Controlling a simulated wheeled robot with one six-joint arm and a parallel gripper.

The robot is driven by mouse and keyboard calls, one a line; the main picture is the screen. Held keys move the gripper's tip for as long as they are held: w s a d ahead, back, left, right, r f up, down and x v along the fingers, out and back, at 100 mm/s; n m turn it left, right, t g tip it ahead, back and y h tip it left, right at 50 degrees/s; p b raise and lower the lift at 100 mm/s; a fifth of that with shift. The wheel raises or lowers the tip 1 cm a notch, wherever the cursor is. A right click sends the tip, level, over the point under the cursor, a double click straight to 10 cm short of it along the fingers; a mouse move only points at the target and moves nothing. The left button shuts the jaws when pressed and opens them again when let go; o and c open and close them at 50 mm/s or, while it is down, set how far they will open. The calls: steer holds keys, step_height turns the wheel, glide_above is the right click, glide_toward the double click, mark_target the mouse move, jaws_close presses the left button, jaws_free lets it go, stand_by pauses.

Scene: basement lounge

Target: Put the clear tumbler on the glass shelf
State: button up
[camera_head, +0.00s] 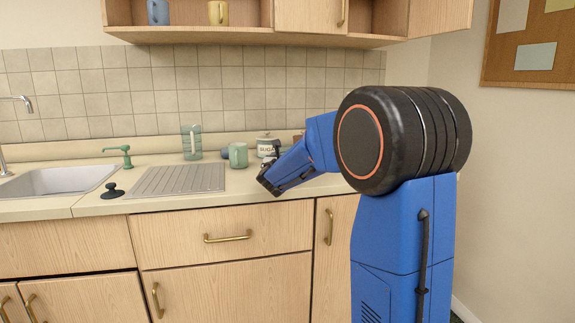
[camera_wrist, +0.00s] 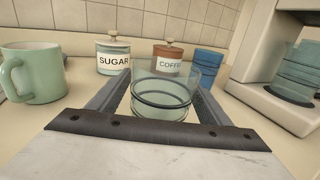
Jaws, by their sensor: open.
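The clear tumbler (camera_wrist: 163,104) stands upright on the counter in the wrist view, between the two fingers of my gripper (camera_wrist: 160,96). The fingers are spread on either side of it, and I cannot tell whether either touches it. In the head view my gripper (camera_head: 268,182) is low over the counter's front part, and I cannot make out the tumbler there. No shelf plainly of glass shows; an open wooden wall cabinet (camera_head: 190,33) holds a blue mug (camera_head: 158,12) and a yellow mug (camera_head: 218,12).
A green mug (camera_wrist: 32,78) stands left of my gripper. Behind the tumbler are a sugar jar (camera_wrist: 113,56), a coffee jar (camera_wrist: 168,60) and a blue cup (camera_wrist: 208,62). A coffee maker (camera_wrist: 262,100) stands close on the right. A clear pitcher (camera_head: 191,142) is near the drainboard (camera_head: 180,180).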

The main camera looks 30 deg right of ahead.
steer(key=c, duration=1.4)
steer(key=shift+o, duration=0.2)
steer(key=shift+r, duration=0.1)
step_height(320, 180, up, 10)
